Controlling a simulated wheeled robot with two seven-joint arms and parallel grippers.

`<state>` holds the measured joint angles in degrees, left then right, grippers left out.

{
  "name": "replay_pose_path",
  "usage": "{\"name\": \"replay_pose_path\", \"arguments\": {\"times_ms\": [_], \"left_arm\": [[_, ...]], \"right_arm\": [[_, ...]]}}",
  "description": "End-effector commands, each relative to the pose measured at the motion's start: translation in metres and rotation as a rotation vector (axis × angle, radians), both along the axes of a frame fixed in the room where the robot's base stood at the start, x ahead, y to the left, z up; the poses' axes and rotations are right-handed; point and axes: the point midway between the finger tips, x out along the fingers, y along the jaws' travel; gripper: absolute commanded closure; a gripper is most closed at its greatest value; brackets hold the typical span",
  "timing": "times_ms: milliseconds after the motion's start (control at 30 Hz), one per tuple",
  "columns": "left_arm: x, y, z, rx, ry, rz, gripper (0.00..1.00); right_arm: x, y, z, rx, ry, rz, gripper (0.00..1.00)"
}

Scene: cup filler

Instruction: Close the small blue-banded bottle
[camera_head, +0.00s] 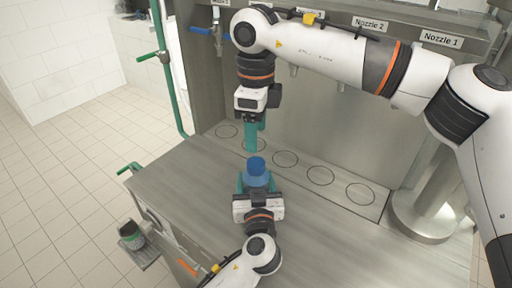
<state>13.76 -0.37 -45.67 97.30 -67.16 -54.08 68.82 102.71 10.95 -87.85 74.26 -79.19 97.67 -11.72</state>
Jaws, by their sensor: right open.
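A small blue bottle (257,178) stands upright between the teal fingers of my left gripper (257,184), low in the middle of the view. Its upper part is a darker blue round piece, which looks like a cap (257,164); I cannot tell whether it is fully seated. The fingers flank the bottle on both sides and appear to hold it. My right gripper (255,137) points down, open and empty, above and beyond the bottle, apart from it. The bottle's lower part and any band are hidden by the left gripper.
The grey counter (180,185) has a row of marked circles (285,159) at the back, under labelled nozzles (293,70). A metal cylinder (420,212) stands at right. A dark container with a green band (132,236) sits on a low shelf at left.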

Motion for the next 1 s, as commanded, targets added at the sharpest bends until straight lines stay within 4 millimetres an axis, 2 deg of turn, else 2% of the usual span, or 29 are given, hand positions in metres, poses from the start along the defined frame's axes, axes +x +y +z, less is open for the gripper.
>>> {"name": "replay_pose_path", "arguments": {"times_ms": [33,200,367,600,633,767,1000], "left_arm": [[0.000,0.000,0.001,-0.001,-0.002,0.000,1.00],[0.000,0.000,0.001,-0.001,-0.002,0.000,1.00],[0.000,0.000,0.001,-0.001,-0.002,0.000,1.00],[0.000,0.000,0.001,-0.001,-0.002,0.000,1.00],[0.000,0.000,0.001,-0.001,-0.002,0.000,0.36],[0.000,0.000,0.001,-0.001,-0.002,0.000,0.15],[0.000,0.000,0.000,0.000,-0.001,0.000,0.14]], "right_arm": [[0.000,0.000,0.011,0.000,-0.002,-0.001,0.38],[0.000,0.000,0.033,0.000,-0.001,0.000,0.38],[0.000,0.000,0.041,-0.001,0.001,0.000,0.38],[0.000,0.000,0.042,0.000,0.001,0.000,0.38],[0.000,0.000,0.042,0.000,0.001,0.000,0.38],[0.000,0.000,0.041,0.000,0.001,0.000,0.38],[0.000,0.000,0.041,0.000,0.001,0.000,0.38]]}}
